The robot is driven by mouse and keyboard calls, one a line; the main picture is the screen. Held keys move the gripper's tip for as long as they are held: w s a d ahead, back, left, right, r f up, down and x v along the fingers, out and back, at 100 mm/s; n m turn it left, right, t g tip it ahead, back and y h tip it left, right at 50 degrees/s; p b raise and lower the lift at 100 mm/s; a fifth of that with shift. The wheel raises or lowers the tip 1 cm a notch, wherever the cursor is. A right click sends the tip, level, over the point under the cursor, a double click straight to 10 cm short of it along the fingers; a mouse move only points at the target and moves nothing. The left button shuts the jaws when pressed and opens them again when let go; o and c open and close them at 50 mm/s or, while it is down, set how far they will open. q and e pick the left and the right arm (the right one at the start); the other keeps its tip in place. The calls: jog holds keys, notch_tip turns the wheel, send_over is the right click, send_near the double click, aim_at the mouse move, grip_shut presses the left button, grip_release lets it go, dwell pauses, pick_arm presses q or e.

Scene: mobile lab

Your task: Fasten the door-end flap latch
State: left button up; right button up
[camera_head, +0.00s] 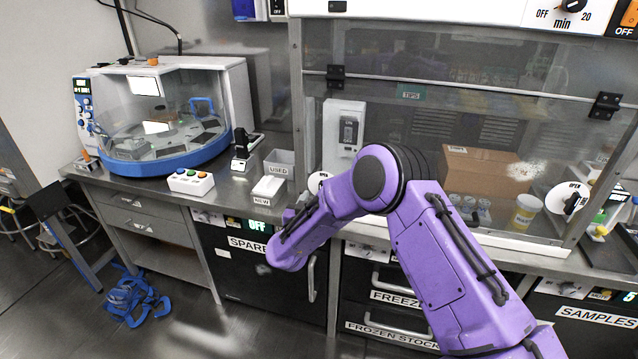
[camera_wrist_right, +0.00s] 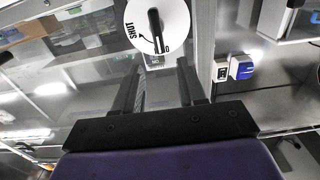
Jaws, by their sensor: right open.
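A round white latch dial (camera_head: 318,182) with a black handle sits at the lower left end of the clear flap (camera_head: 420,130), partly hidden by my right arm. A second dial (camera_head: 568,198), marked OPEN, is at the flap's right end. My right gripper (camera_wrist_right: 158,66) is open and empty, its fingers pointing towards the left dial, apart from the handle. My left gripper is not in view.
Left on the counter are a domed machine (camera_head: 165,115), a button box (camera_head: 190,181) and a USED bin (camera_head: 279,162). Behind the flap stand a cardboard box (camera_head: 485,172) and a yellow-labelled jar (camera_head: 525,212). Drawers and the SPARE door (camera_head: 250,270) lie below.

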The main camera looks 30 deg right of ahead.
aim_at(320, 186)
jog(key=p+x, duration=0.1)
jog(key=x, duration=0.6)
jog(key=shift+f, duration=0.1)
jog(key=shift+c, duration=0.3)
grip_shut()
